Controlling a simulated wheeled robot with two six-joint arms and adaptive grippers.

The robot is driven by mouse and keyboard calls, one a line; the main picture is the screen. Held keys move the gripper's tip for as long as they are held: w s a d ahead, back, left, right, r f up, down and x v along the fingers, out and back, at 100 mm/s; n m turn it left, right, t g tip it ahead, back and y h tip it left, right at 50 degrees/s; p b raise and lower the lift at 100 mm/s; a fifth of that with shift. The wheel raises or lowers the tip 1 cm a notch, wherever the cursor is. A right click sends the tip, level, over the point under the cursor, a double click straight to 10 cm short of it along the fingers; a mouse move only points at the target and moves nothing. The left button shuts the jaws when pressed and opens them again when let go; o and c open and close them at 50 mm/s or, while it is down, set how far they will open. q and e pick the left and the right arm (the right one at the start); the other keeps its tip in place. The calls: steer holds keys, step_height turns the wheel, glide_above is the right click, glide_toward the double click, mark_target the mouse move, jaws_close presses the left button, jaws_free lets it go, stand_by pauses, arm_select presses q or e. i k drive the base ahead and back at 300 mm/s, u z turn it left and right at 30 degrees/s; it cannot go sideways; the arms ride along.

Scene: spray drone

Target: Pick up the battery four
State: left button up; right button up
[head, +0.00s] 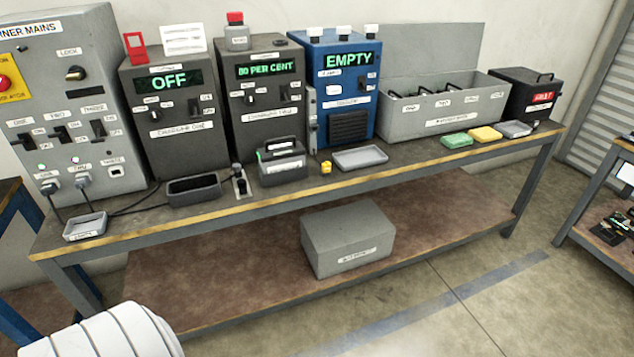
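A dark grey battery-like block (282,168) with a black handle, a pale label and a green mark stands on the workbench, in front of the "80 PER CENT" charger. Its label is too small to read. A long grey open-lidded case (440,122) stands at the back right of the bench, with several black handles (463,79) showing above its front wall. What they belong to is mostly hidden inside. I cannot tell which thing is battery four. Neither of my grippers is in view.
The workbench (300,193) carries an "OFF" charger (172,113), an "80 PER CENT" charger (268,95), a blue "EMPTY" unit (345,90), an empty grey tray (360,158), coloured pads (485,134) and a black box (526,95). A grey box (347,240) sits on the lower shelf. Floor at right front is clear.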

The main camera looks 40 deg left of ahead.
mark_target(279, 157)
steer(key=z, duration=0.45)
steer(key=i, duration=1.6)
steer(key=u, duration=1.1)
steer(key=i, duration=0.75)
steer(key=u, duration=0.85)
